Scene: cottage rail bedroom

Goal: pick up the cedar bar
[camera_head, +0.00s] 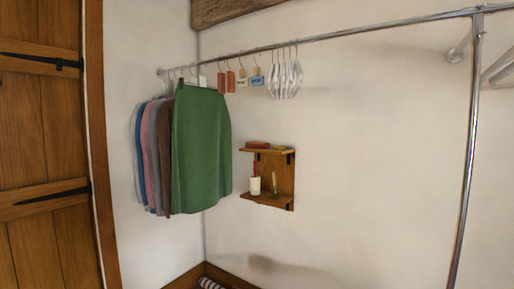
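Two reddish-brown blocks hang side by side from hooks on the metal rail: one block (221,83) just right of the green garment, and another block (231,82) beside it. A flat reddish-brown bar-like item (257,145) lies on the top board of a small wooden wall shelf (281,152). I cannot tell for certain which of these is the cedar bar. Neither of my grippers is in view.
The chrome rail (340,34) crosses to an upright pole (468,150) at right. A green garment (200,150) and several others hang at left. Labelled tags (257,80) and clear hangers (285,80) hang nearby. A white cup (255,185) stands on the lower shelf. A wooden door (40,150) is at left.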

